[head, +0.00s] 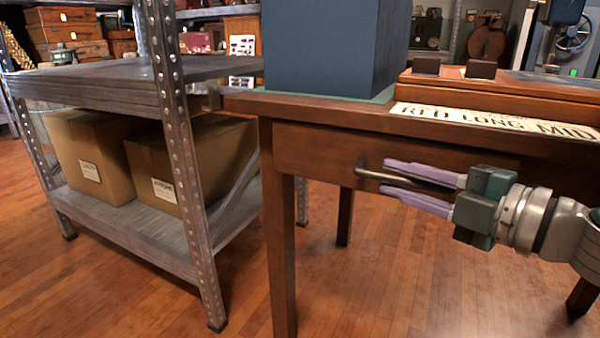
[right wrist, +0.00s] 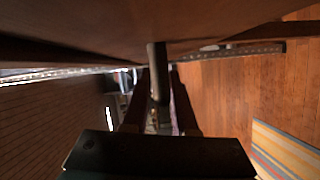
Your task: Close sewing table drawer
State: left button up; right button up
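The brown wooden sewing table (head: 240,103) has a drawer (head: 310,150) in its front. In the head view the drawer front looks about flush with the table frame, and any small gap is too hard to tell. A dark metal handle (head: 366,174) runs along the drawer front. My right gripper (head: 384,178) has its purple fingers close above and below the handle, shut on it. In the right wrist view the handle (right wrist: 157,65) lies between the two fingers (right wrist: 160,95), under the drawer front. My left gripper is not in view.
A large blue box (head: 320,50) and a lettered sign (head: 490,121) are on the tabletop. A metal shelf rack (head: 110,85) with cardboard boxes (head: 90,155) stands to the left. The wooden floor (head: 390,285) below and in front of the drawer is clear.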

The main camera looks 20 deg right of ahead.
jog(key=shift+o, duration=1.3)
jog(key=shift+s, duration=0.1)
jog(key=p+v, duration=0.2)
jog(key=v, duration=0.7)
jog(key=shift+s, duration=0.4)
jog(key=shift+d+r, duration=0.1)
jog(key=shift+d, duration=0.05)
